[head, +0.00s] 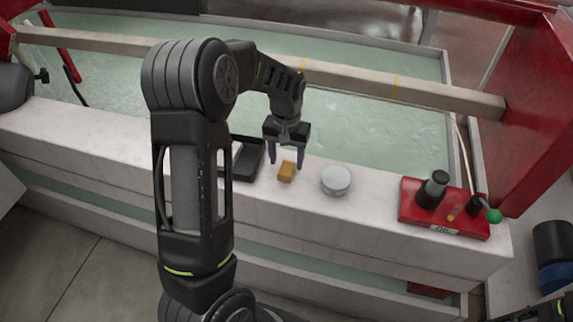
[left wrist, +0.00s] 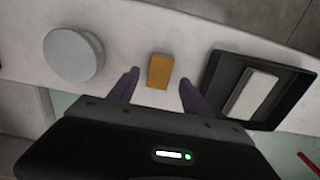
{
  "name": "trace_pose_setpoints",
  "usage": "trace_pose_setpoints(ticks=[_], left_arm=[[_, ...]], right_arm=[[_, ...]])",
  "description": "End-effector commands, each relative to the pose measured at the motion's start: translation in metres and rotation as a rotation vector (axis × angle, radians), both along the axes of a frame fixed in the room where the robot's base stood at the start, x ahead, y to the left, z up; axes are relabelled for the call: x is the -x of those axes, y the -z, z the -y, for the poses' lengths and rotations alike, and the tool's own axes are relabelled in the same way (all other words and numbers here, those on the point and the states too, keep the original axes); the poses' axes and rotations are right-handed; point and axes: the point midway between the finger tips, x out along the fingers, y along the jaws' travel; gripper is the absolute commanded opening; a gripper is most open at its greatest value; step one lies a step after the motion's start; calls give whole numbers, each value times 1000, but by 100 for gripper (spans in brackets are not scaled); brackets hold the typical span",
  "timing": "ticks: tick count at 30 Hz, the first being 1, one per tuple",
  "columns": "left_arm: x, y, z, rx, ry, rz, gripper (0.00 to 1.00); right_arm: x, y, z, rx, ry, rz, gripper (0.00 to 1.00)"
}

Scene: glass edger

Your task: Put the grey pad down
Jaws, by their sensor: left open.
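A light grey rectangular pad (left wrist: 251,93) lies in a black tray (left wrist: 216,77) in the left wrist view. In the head view the tray (head: 253,162) stands on the white ledge, partly behind my left arm, and the pad is hidden there. My left gripper (head: 286,163) is open and empty, pointing down over the ledge to the right of the tray. A small orange-brown block (head: 286,172) stands just beyond its fingertips. In the left wrist view the block (left wrist: 160,71) shows between the two fingers, with gaps on both sides.
A round grey-white disc (head: 336,180) sits on the ledge (head: 375,208) right of the block. A red control box (head: 445,212) with black knobs stands farther right. Behind the ledge is a pale green basin (head: 385,135) crossed by a beam (head: 430,95).

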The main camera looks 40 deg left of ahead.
Motion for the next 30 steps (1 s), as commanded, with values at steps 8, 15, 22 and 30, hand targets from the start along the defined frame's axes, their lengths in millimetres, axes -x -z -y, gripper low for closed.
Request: trace_pose_setpoints(ticks=[8,15,22,30], left_arm=[[-1,-60,0,-1,0,5,57],[0,-84,0,-1,0,2,57],[0,-86,0,0,0,0,57],[0,-85,0,0,0,0,57]], right_arm=[[0,-3,0,0,0,0,75],[0,-4,0,0,0,0,75],[0,-4,0,0,0,0,75],[0,-4,0,0,0,0,75]])
